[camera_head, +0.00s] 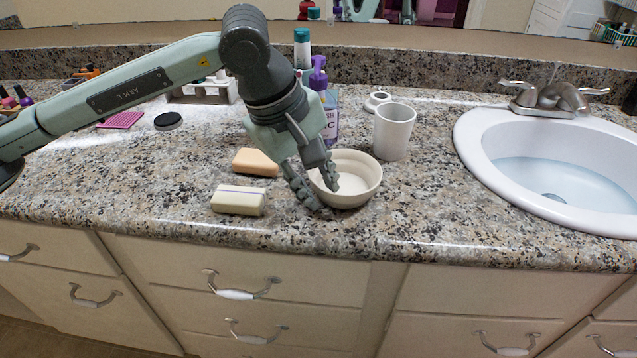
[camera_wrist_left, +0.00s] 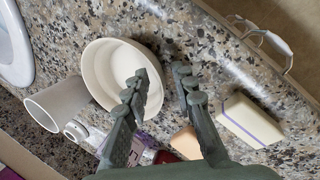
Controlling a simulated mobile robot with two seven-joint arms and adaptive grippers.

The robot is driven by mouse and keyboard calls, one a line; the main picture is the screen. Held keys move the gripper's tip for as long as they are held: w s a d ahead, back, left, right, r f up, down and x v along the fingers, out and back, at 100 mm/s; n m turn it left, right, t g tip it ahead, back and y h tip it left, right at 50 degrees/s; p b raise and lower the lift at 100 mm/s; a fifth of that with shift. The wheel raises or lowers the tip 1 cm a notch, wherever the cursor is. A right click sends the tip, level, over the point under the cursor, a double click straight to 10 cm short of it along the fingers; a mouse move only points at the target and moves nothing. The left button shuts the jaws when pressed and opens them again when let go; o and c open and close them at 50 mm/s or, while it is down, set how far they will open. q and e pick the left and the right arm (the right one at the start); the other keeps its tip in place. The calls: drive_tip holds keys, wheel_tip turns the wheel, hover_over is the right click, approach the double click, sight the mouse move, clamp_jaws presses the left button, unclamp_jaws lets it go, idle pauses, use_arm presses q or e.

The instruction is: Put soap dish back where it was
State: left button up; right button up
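The soap dish looks to be the round cream bowl (camera_head: 362,187) on the granite counter, upright and empty. It also shows in the left wrist view (camera_wrist_left: 98,72). My left gripper (camera_head: 322,193) comes down at the dish's left side. In the left wrist view, its fingers (camera_wrist_left: 161,80) are apart, one over the inside of the dish and the other outside it, with the rim between them. I see a gap beside the rim, and cannot tell whether either finger touches it. My right gripper is not in view.
A peach soap bar (camera_head: 256,162) and a cream soap bar (camera_head: 238,200) lie left of the dish. A white cup (camera_head: 394,131) stands behind right, a purple-topped bottle (camera_head: 331,116) behind. The sink (camera_head: 480,150) is at right. The counter's front strip is clear.

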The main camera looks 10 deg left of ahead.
use_arm(q)
drive_tip(key=v, duration=1.1)
drive_tip(key=shift+r, duration=0.25)
